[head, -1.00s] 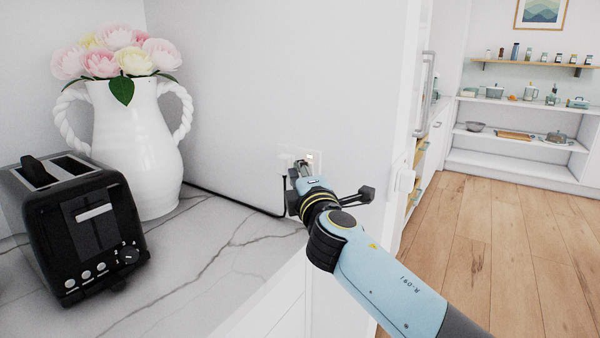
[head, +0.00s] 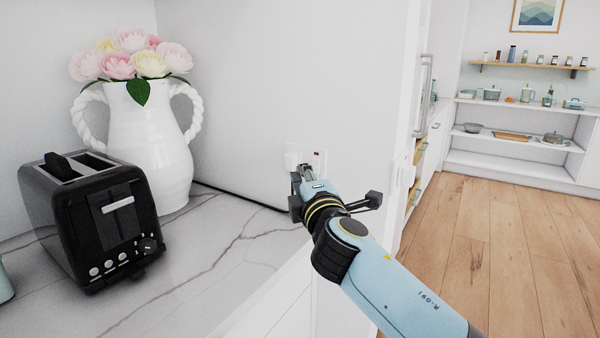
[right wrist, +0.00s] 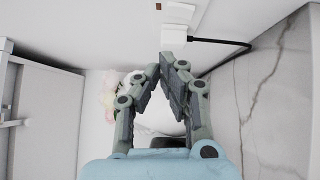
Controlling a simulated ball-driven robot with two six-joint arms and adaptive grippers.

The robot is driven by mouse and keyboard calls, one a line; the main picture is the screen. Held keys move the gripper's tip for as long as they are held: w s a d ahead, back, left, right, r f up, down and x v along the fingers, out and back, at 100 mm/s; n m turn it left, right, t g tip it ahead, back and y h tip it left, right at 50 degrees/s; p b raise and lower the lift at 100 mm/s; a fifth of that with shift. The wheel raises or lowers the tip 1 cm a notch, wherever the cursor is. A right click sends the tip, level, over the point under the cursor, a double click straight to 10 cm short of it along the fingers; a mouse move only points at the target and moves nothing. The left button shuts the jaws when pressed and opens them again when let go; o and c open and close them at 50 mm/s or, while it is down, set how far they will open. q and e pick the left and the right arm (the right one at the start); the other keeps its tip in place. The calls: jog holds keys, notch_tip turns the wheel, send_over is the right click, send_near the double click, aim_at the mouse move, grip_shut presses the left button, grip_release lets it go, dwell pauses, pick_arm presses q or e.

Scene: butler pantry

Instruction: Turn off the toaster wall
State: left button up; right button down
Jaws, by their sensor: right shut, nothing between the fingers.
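The wall outlet with its switch (head: 316,157) is on the white wall above the counter. A small dark red mark shows on it, also seen in the right wrist view (right wrist: 158,6). A white plug (right wrist: 173,44) with a black cord (right wrist: 222,42) sits beside the switch. The black toaster (head: 90,218) stands on the counter at the left. My right gripper (head: 302,171) is shut and empty, its fingertips just below the plug and switch; I cannot tell whether they touch. In the right wrist view its fingertips (right wrist: 172,62) meet close to the plug. My left gripper is not in view.
A white vase (head: 148,140) with pink and yellow flowers stands behind the toaster, near the wall. The marble counter (head: 225,240) is clear between toaster and my right arm. A pale teal rounded thing (head: 5,285) shows at the left edge.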

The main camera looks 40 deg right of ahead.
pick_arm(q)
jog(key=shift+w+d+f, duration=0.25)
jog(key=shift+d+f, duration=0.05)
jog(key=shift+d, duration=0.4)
pick_arm(e)
jog(key=v, duration=0.6)
jog(key=shift+s+a+r, duration=0.25)
jog(key=shift+r, duration=0.4)
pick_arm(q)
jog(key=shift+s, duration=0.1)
